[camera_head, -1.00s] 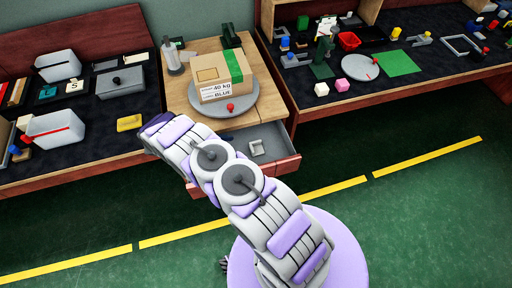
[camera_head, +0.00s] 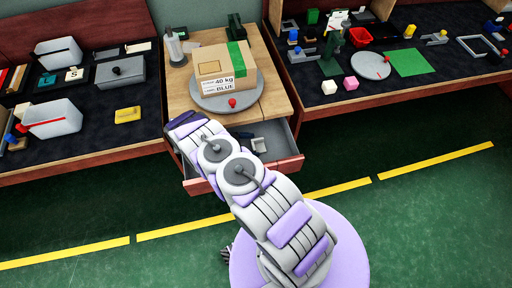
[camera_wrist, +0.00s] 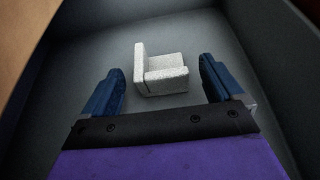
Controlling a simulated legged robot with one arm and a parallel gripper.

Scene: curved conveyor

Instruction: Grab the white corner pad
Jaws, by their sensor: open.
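The white corner pad (camera_wrist: 164,75) is a speckled L-shaped block in the wrist view. It lies on the grey floor of the open drawer (camera_head: 280,137). In the head view the pad (camera_head: 258,145) is a small pale patch beside my arm, partly hidden. My gripper (camera_wrist: 161,66) is open, with its two dark blue fingers spread left and right of the pad. Gaps show on both sides and the fingers do not appear to touch it. Most of my gripper is hidden behind my arm in the head view.
The drawer walls (camera_wrist: 262,60) rise close around my gripper. Above the drawer, a wooden top holds a grey turntable (camera_head: 226,100) with a cardboard box (camera_head: 221,65). Dark workbenches with parts stand on both sides. The green floor in front is open.

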